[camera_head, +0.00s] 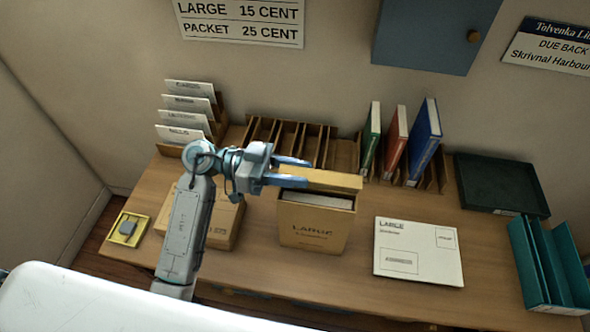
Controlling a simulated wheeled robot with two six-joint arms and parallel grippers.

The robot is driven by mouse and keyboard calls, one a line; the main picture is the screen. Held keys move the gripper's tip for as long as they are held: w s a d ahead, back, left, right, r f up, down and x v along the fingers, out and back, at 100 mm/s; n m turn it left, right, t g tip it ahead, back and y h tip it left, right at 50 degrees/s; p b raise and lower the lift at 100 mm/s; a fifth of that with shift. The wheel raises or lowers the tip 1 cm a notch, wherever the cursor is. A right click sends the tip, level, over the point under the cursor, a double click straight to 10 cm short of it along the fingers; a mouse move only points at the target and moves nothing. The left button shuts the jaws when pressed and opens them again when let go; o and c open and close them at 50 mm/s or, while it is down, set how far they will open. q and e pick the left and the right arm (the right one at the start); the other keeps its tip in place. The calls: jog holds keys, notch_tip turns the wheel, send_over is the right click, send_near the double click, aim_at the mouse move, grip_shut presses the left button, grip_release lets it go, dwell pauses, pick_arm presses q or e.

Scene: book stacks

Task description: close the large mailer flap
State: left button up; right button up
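A white flat mailer (418,252) marked LARGE lies on the right half of the desk; I cannot make out a raised flap on it. An upright tan box (312,230) also marked LARGE stands near the middle, with white sheets or envelopes inside its open top. A tan panel (335,180) stands at the back of its opening. My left gripper (298,171) points right, above the box's back left corner. My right gripper is out of view.
A tan carton (226,222) lies partly behind my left arm. Wooden dividers (290,140), upright books (424,140), and a card rack (190,110) line the back. A dark tray (500,185) and teal files (550,262) stand at right. A yellow tray (128,228) sits at left.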

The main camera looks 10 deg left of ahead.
pick_arm(q)
jog(key=shift+s+m, duration=0.1)
jog(key=shift+m, duration=0.2)
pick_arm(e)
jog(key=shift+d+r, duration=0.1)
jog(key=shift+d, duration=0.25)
pick_arm(q)
jog(key=shift+s+f+m, duration=0.1)
jog(key=shift+s+m, duration=0.25)
jog(key=shift+m, duration=0.55)
jog(key=m, duration=0.1)
jog(key=s+m, duration=0.1)
jog(key=m, duration=0.1)
jog(key=shift+s+f, duration=0.15)
jog(key=shift+f, duration=0.2)
jog(key=shift+s+f+m+b, duration=0.15)
jog(key=shift+s+m+b, duration=0.15)
jog(key=shift+m, duration=0.5)
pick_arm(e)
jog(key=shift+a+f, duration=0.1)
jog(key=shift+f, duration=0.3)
pick_arm(q)
jog(key=o, duration=0.9)
